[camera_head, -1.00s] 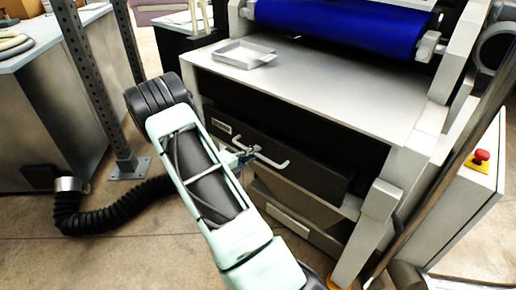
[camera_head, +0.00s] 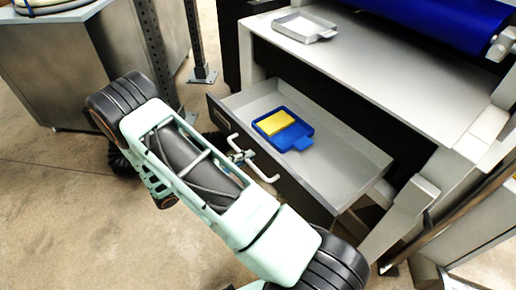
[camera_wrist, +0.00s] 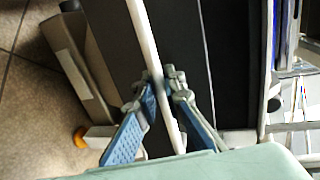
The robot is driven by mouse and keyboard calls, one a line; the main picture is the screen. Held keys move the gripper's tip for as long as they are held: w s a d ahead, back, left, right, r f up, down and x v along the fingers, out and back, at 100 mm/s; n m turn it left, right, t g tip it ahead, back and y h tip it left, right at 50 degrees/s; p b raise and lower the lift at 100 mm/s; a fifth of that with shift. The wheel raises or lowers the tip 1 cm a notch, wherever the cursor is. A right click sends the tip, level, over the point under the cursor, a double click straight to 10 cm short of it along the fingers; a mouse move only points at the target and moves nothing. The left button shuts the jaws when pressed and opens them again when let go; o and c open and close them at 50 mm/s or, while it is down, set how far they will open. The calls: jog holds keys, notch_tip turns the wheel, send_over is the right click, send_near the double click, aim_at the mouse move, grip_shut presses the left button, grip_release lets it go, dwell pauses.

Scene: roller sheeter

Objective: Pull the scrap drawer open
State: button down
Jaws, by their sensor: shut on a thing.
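The scrap drawer (camera_head: 345,160) stands well out from the machine, and its inside shows in the head view. Its dark front carries a white bar handle (camera_head: 264,172). My gripper (camera_head: 240,157) is at the middle of this handle, partly hidden by my arm. In the wrist view, the blue-padded fingers of my gripper (camera_wrist: 163,108) stand on both sides of the pale handle bar (camera_wrist: 148,45) and are shut on it. A blue tray (camera_head: 295,140) with a yellow block (camera_head: 273,122) on it lies inside the drawer.
A metal tray (camera_head: 304,26) sits on the machine's flat top above the drawer, below a blue roller (camera_head: 440,22). A steel cabinet (camera_head: 95,65) and a perforated post (camera_head: 197,45) stand at the left. Bare floor (camera_head: 50,200) lies at the lower left.

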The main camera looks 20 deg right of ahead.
jog(key=shift+v, duration=0.9)
jog(key=shift+f, duration=0.2)
jog(key=c, duration=2)
grip_release()
jog(key=shift+c, duration=0.2)
jog(key=v, duration=1.2)
